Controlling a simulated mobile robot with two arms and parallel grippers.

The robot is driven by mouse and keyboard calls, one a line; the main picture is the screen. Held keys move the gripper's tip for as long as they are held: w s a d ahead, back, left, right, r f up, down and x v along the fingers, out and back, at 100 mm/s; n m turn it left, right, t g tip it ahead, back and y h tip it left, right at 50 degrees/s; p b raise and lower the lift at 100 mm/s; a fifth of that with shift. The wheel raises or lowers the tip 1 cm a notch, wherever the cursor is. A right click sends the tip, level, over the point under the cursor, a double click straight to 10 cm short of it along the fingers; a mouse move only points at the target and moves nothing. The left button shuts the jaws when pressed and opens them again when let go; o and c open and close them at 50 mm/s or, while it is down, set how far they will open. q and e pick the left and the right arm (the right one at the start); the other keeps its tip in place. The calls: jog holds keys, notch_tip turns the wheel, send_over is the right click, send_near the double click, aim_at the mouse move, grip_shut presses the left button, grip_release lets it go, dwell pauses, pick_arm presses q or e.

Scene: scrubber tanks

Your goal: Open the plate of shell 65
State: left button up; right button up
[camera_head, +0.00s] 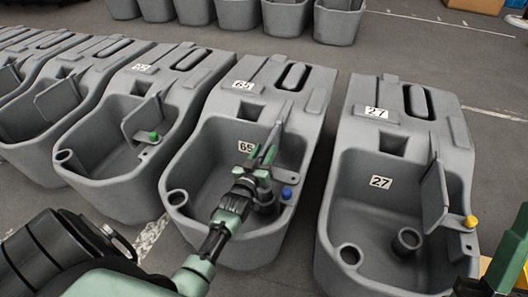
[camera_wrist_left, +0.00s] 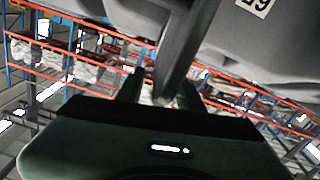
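Shell 65 (camera_head: 222,112) is the grey tank in the middle of the head view, with "65" labels on its top and inner wall. Its plate (camera_head: 279,132) is a thin grey upright panel at the right of the basin, beside a blue knob (camera_head: 287,192). My left gripper (camera_head: 261,155) is at the plate's near edge, its fingers apart. In the left wrist view the plate (camera_wrist_left: 180,50) runs between the two fingers (camera_wrist_left: 160,90), with a gap visible on the left finger's side. My right gripper (camera_head: 510,258) is partly cut off at the right edge; its fingers are unclear.
Shell 27 (camera_head: 352,200), with a yellow knob (camera_head: 470,222), stands to the right. A tank with a green knob (camera_head: 154,136) stands close on the left. More tanks line the back. Bare floor (camera_head: 360,65) lies behind shell 65. Orange racks (camera_wrist_left: 70,65) show in the left wrist view.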

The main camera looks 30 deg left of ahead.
pick_arm(q)
grip_shut()
dwell(1.3)
